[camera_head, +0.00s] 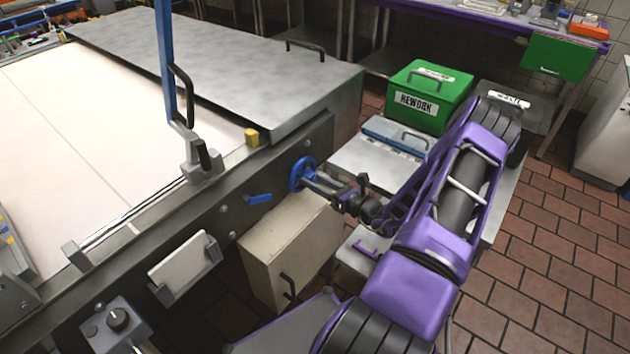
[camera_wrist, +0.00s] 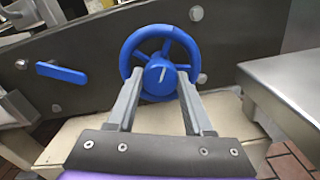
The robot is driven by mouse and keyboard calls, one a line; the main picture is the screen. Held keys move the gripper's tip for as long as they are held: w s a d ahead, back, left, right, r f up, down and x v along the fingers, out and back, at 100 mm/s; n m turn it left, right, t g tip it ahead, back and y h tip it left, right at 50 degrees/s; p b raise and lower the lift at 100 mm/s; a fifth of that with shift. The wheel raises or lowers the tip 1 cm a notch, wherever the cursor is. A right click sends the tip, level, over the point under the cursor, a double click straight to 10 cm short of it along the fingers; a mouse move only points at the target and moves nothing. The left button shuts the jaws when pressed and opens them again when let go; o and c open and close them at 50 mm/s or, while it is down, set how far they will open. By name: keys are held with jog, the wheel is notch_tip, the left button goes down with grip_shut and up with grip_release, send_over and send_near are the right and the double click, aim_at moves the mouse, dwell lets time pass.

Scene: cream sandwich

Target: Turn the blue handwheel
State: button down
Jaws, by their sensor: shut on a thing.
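The blue handwheel (camera_head: 301,174) is mounted on the dark side panel of the machine. In the wrist view the handwheel (camera_wrist: 142,52) fills the upper middle, with a round hub carrying a pale mark. My gripper (camera_head: 312,178) reaches it from the right. In the wrist view my gripper's two fingers (camera_wrist: 160,80) lie on either side of the hub, and the gripper is shut on the handwheel. The exact contact at the fingertips is hard to see.
A blue lever (camera_head: 259,199) sits left of the wheel on the panel. A beige box (camera_head: 285,245) stands below. A green REWORK box (camera_head: 428,97) and a metal cart top (camera_head: 375,165) are to the right. Brick-tiled floor is free at far right.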

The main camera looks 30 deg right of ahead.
dwell(0.3)
jog(key=shift+c, duration=1.5)
grip_release()
jog(key=v, duration=1.7)
jog(key=shift+s+d, duration=0.15)
jog(key=shift+s, duration=0.1)
